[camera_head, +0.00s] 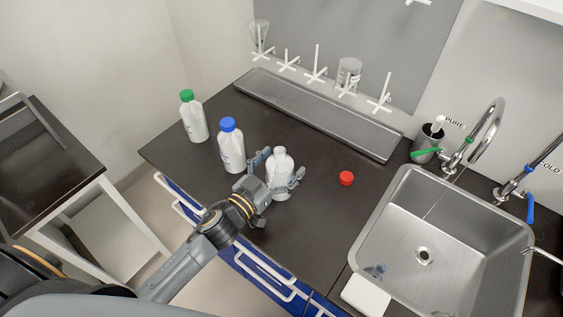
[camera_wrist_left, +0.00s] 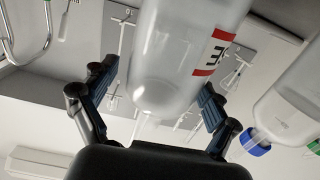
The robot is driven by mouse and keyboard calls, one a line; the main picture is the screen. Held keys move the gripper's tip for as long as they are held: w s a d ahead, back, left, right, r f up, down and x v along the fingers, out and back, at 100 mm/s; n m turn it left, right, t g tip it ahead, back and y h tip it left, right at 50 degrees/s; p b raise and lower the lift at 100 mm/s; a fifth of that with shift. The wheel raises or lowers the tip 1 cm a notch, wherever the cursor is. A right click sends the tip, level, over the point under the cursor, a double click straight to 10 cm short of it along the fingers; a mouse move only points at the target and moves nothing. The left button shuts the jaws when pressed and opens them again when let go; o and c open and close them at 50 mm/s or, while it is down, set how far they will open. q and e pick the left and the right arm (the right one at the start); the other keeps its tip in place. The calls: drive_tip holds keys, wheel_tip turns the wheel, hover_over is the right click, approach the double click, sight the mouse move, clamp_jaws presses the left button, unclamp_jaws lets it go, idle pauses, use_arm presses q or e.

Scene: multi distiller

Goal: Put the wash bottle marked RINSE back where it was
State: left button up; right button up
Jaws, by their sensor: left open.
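A white bottle without a cap (camera_head: 280,160) stands upright near the counter's front edge. In the left wrist view the bottle (camera_wrist_left: 180,45) appears upside down, with part of a red-bordered label showing an "E"; the rest of the word is out of sight. My left gripper (camera_head: 279,171) is open, with one finger on each side of this bottle. The gripper also shows in the left wrist view (camera_wrist_left: 155,95), fingers spread around the bottle. Whether the fingers touch it I cannot tell. A red cap (camera_head: 346,178) lies on the counter to the right. My right gripper is not in view.
A blue-capped bottle (camera_head: 231,147) stands just left of the gripper, and a green-capped bottle (camera_head: 194,118) farther left. A steel tray (camera_head: 320,112) lies along the back under a peg board. A sink (camera_head: 440,245) is at right. Dark counter is clear around the red cap.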

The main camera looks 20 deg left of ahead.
use_arm(q)
drive_tip(key=shift+r, duration=0.1)
drive_tip(key=shift+s+a, duration=0.1)
drive_tip(key=shift+s, duration=0.15)
drive_tip(key=b+v, duration=0.2)
drive_tip(key=v, duration=0.9)
drive_tip(key=shift+s+b, duration=0.3)
drive_tip(key=shift+b, duration=0.05)
drive_tip(key=shift+r, duration=0.1)
